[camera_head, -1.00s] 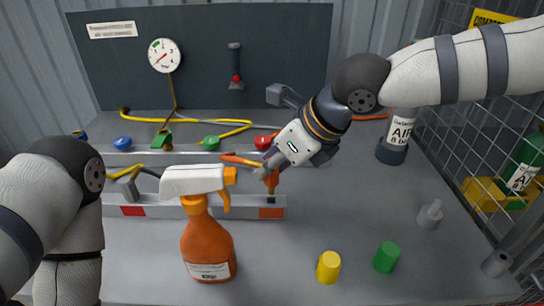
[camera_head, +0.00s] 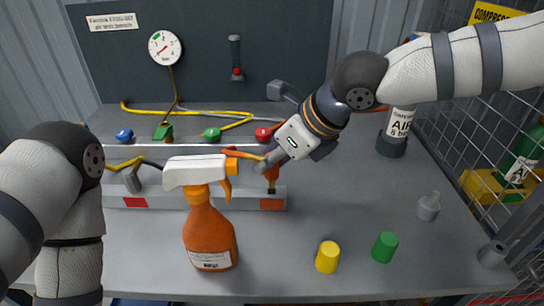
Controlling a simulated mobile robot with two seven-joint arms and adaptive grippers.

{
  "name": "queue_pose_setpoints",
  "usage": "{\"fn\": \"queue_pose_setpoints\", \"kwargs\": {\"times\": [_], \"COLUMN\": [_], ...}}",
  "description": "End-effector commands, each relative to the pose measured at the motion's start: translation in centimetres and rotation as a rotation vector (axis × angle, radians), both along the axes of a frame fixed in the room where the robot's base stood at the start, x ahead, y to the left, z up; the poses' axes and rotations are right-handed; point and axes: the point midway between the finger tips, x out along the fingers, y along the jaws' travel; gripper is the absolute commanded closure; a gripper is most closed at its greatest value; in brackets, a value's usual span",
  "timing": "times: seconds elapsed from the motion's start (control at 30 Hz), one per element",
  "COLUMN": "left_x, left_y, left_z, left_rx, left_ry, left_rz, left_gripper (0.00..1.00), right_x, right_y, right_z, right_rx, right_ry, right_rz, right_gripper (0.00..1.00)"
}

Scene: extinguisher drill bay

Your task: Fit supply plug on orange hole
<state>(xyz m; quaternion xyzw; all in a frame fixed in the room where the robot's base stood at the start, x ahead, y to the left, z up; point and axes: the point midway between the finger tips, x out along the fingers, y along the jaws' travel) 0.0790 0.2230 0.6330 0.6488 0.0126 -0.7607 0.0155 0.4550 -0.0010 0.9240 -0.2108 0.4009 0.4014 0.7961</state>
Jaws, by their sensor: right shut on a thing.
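My right gripper (camera_head: 265,163) is shut on an orange plug (camera_head: 273,171) with a dark lower tip. The plug is upright over the orange-marked right end (camera_head: 271,203) of a pale metal rail (camera_head: 220,202). The tip is at or just above the rail top; I cannot tell whether it is in a hole, and no hole opening shows. An orange hose runs left from the plug, partly behind the spray bottle.
An orange spray bottle (camera_head: 209,235) with a white head stands in front of the rail. A yellow cylinder (camera_head: 327,257), a green cylinder (camera_head: 385,247) and a grey bottle (camera_head: 429,207) stand at the right front. Coloured fittings and a yellow hose lie behind the rail.

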Motion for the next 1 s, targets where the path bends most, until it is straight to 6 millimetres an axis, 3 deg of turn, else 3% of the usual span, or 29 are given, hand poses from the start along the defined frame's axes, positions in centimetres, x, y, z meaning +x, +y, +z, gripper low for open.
{"fn": "queue_pose_setpoints", "kwargs": {"times": [0.57, 1.0], "left_x": [0.2, 0.2], "left_y": [0.0, 0.0], "left_z": [0.2, 0.2], "left_rx": [0.000, 0.000], "left_ry": [-0.006, -0.007], "left_rz": [0.000, 0.000], "left_gripper": [0.60, 0.60], "right_x": [0.0, 0.0], "right_y": [0.0, 0.0], "right_z": [0.1, -1.4], "right_rx": [0.001, 0.000], "right_ry": [-0.002, -0.002], "right_rz": [0.000, -0.001], "right_gripper": [1.00, 1.00]}}
